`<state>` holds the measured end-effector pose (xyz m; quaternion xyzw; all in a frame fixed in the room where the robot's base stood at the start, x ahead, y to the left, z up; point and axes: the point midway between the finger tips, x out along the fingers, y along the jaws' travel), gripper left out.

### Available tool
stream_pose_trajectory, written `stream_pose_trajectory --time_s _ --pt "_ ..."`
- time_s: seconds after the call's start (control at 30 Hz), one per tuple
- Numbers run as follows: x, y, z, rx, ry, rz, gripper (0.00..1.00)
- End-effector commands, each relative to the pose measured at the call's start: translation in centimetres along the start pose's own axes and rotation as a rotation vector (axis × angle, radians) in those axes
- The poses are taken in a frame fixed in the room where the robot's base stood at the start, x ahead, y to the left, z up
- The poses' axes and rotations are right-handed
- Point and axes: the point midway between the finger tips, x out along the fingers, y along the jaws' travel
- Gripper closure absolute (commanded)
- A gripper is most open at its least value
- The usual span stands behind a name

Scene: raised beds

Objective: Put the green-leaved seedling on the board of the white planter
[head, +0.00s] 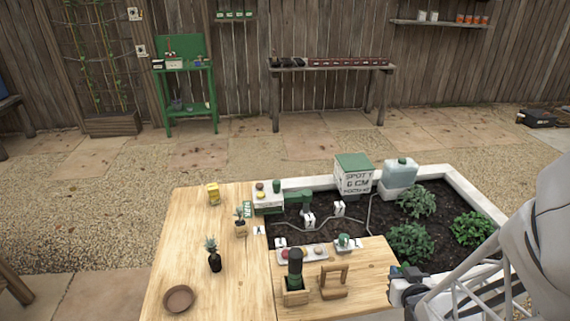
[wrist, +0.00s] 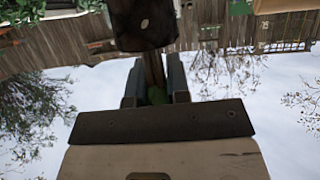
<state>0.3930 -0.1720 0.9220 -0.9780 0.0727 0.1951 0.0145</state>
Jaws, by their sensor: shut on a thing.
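My gripper (wrist: 156,78) is shut on a thin brown stem in the wrist view. A dark, soil-like lump (wrist: 144,24) with a pale spot is at the stem's far end, and a bit of green (wrist: 157,95) shows between the fingers. This looks like the seedling; most of its leaves are hidden. In the head view my gripper (head: 404,275) is just right of the wooden board (head: 355,299); what it holds is too small to make out there. The board lies across the near part of the white planter (head: 468,187).
A dark cylinder in a wooden block (head: 296,296), a wooden stand (head: 334,281), a pale tray (head: 318,254) and a small green pot (head: 343,241) crowd the board. Its front right is bare. Leafy plants (head: 410,243) grow behind my gripper. Potted plants (head: 214,262) stand on the left table.

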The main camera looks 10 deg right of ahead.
Motion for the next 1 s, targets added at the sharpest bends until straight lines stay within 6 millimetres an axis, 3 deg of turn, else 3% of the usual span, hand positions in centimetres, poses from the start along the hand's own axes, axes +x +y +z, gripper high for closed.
stream_pose_trajectory --time_s 0.6,0.77,1.0 --pt "-0.4 0.2 0.4 0.004 0.001 0.008 0.97" --pt "0.5 0.4 0.1 0.004 0.000 0.008 0.97" --pt "3.4 1.3 -0.8 0.004 0.000 0.008 0.97"
